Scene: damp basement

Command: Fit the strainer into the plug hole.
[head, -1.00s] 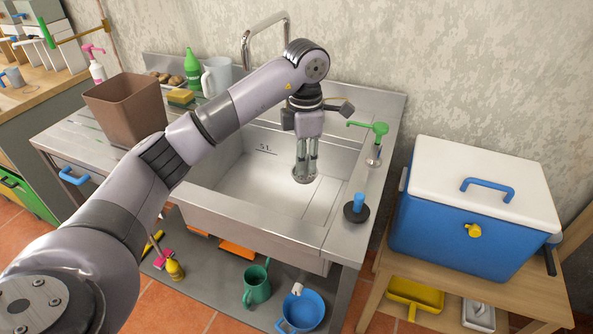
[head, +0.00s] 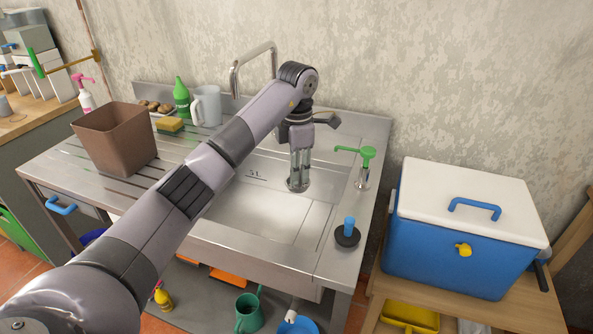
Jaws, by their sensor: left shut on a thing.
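My left gripper (head: 299,178) points straight down into the steel sink (head: 285,216), with its fingers shut on the small round metal strainer (head: 298,186). The strainer is at the fingertips, in the right back part of the basin. I cannot tell whether it touches the sink floor or hangs just above it. The plug hole does not show; the gripper and strainer may cover it. My right gripper is not in view.
A black plug with a blue handle (head: 347,234) and a green soap pump (head: 364,163) stand on the right rim. The tap (head: 252,62) rises behind. A brown bin (head: 115,145) stands on the left drainer, a blue cooler (head: 460,240) at right.

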